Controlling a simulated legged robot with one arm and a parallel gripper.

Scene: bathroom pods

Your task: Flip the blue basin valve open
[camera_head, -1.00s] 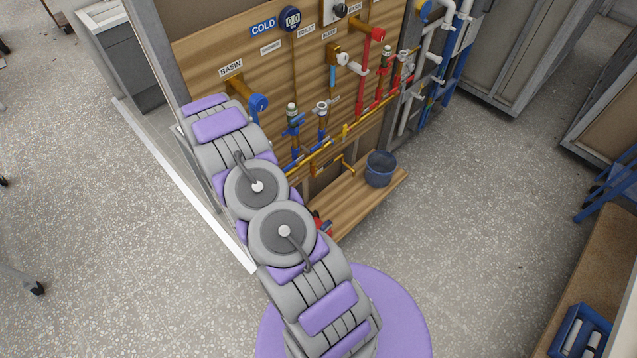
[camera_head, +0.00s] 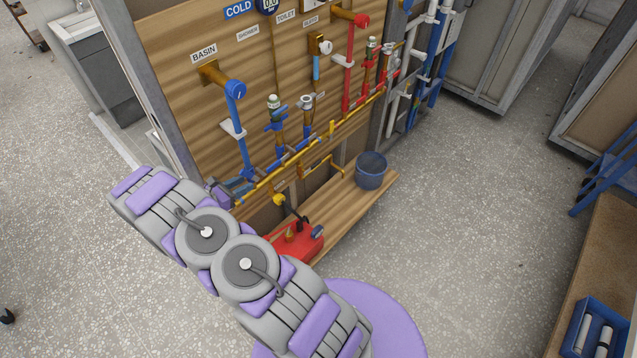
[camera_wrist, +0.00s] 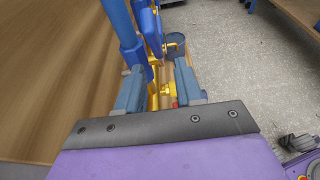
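The blue basin pipe (camera_head: 239,130) runs down the wooden panel below the BASIN label (camera_head: 204,53). A blue fitting (camera_head: 248,177) sits at its foot; I cannot make out the valve lever clearly. My gripper (camera_head: 224,192) is beside this lower end, partly hidden by my arm. In the wrist view my gripper (camera_wrist: 159,75) has its two blue-grey fingers apart, with yellow pipe (camera_wrist: 154,90) showing between and beyond them. The blue pipe (camera_wrist: 128,35) is close ahead of the left finger. I cannot tell whether they touch. Nothing is held.
A yellow pipe (camera_head: 285,172) runs along the panel's lower part. Other valves with blue (camera_head: 274,118) and red pipes (camera_head: 348,75) stand to the right. A red box-like item (camera_head: 294,243) and a blue bucket (camera_head: 371,171) are on the wooden ledge (camera_head: 338,204). Speckled floor is clear at right.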

